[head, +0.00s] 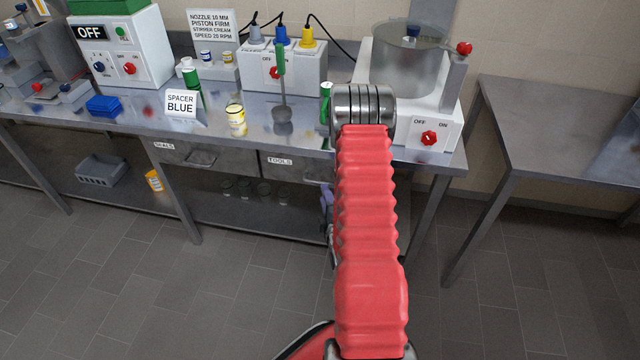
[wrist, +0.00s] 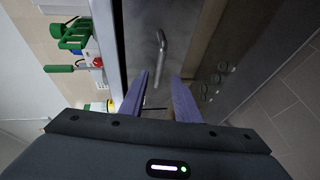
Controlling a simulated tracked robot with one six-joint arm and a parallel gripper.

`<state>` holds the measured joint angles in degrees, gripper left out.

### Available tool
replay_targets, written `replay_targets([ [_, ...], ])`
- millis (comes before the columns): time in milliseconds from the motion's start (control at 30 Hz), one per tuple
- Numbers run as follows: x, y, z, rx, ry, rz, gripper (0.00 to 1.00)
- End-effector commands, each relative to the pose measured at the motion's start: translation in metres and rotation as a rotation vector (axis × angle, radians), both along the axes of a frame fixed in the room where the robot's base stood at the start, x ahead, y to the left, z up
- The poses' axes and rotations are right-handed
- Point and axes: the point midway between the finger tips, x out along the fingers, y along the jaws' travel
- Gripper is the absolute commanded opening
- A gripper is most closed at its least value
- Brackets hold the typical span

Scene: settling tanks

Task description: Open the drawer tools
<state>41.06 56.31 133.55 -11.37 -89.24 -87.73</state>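The tools drawer (head: 292,170), a grey metal front with a TOOLS label, sits under the steel table's edge and looks shut. Its right part is hidden behind my red-sleeved arm in the head view. In the wrist view a grey drawer front (wrist: 140,40) carries a curved metal handle (wrist: 160,52). My gripper (wrist: 161,76) is open, its two purple fingers apart and pointing at this handle. The handle appears in line with the gap; I cannot tell whether it is between the fingertips. In the head view only a bit of purple finger (head: 326,196) shows beside my arm.
The seals drawer (head: 190,155) is shut to the left. The steel table (head: 300,135) bears a stirrer pot machine (head: 400,70), a yellow-labelled jar (head: 236,120) and a switch box (head: 283,75). Jars (head: 263,190) stand on the lower shelf. The floor in front is clear.

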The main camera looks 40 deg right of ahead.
Motion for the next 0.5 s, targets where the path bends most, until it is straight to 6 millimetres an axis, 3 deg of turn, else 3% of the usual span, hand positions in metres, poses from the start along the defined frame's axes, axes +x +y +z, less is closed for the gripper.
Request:
replay_targets([
  [500,0.063,-0.035,-0.013,0.000,-0.001,0.001,0.29],
])
